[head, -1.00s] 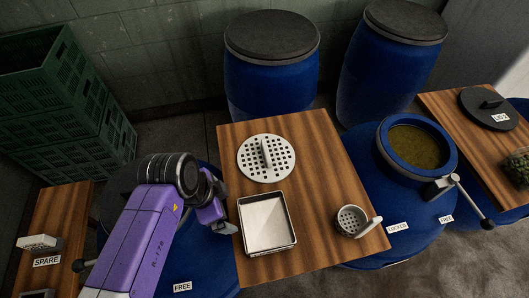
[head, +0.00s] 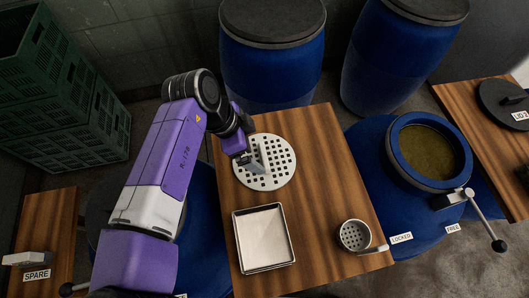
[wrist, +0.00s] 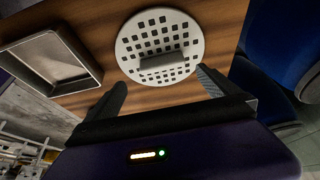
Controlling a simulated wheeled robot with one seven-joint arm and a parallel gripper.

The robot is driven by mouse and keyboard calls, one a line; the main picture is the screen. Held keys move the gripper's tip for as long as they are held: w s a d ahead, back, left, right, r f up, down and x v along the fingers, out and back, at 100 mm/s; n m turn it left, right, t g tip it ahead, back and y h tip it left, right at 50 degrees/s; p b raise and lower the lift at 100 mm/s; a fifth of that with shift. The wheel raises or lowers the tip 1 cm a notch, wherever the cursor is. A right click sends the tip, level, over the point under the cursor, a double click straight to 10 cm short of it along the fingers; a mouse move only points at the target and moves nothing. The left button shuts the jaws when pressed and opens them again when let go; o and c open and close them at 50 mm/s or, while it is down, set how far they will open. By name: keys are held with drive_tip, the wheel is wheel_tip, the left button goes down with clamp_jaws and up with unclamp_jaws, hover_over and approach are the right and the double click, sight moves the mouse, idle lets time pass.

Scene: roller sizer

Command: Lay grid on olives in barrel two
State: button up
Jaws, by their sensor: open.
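The grid is a round, pale perforated disc (head: 276,170) with an upright handle, lying flat on the wooden table. In the wrist view the grid (wrist: 157,22) is ahead of my fingers, its handle roughly centred between them. My gripper (head: 250,160) is beside the grid's handle in the head view; the wrist view shows my gripper (wrist: 160,90) open and empty, apart from the handle. The open blue barrel (head: 393,150) to the right of the table holds murky olive-green liquid. No single olives can be made out in it. No number shows on this barrel.
A metal tray (head: 236,240) and a perforated scoop (head: 354,236) share the table (head: 315,200). The barrel has a lever (head: 484,220) with "LOCKED" and "FREE" labels. Closed blue barrels (head: 268,65) stand behind. A dark lid (head: 505,98) lies on the right table.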

sight(263, 155)
drive_tip(key=p+x, duration=0.1)
drive_tip(key=x, duration=0.2)
drive_tip(key=p+x, duration=0.1)
drive_tip(key=x, duration=0.2)
drive_tip(key=shift+w+f, duration=0.25)
drive_tip(key=shift+f, duration=0.05)
drive_tip(key=c, duration=1.6)
drive_tip(key=shift+c, duration=0.2)
drive_tip(key=shift+r, duration=0.1)
wheel_tip(263, 155, up, 20)
drive_tip(key=b, duration=0.2)
drive_tip(key=shift+b, duration=0.3)
